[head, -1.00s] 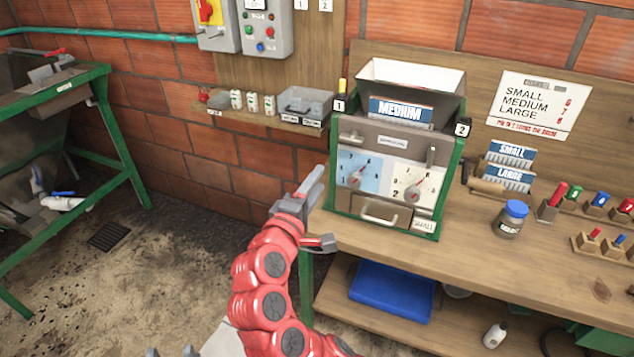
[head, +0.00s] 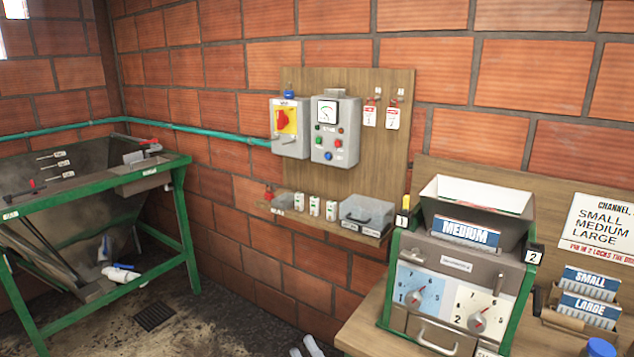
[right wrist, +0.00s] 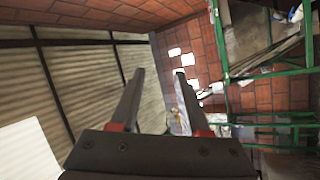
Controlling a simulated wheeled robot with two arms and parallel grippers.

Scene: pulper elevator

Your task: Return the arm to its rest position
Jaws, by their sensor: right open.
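My right gripper (head: 307,347) shows only as pale fingertips at the bottom edge of the head view, left of the machine and apart from it. In the right wrist view, the right gripper (right wrist: 159,72) has its two dark fingers spread apart with nothing held between them. The rest of the right arm is hidden below the head view. My left gripper is not in view.
A machine with a MEDIUM plate (head: 466,233) and two dials stands on the wooden bench (head: 366,322) at right. A green-framed trough (head: 183,215) stands at left. Switch boxes (head: 336,130) hang above a small wall shelf (head: 322,222). Floor between is open.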

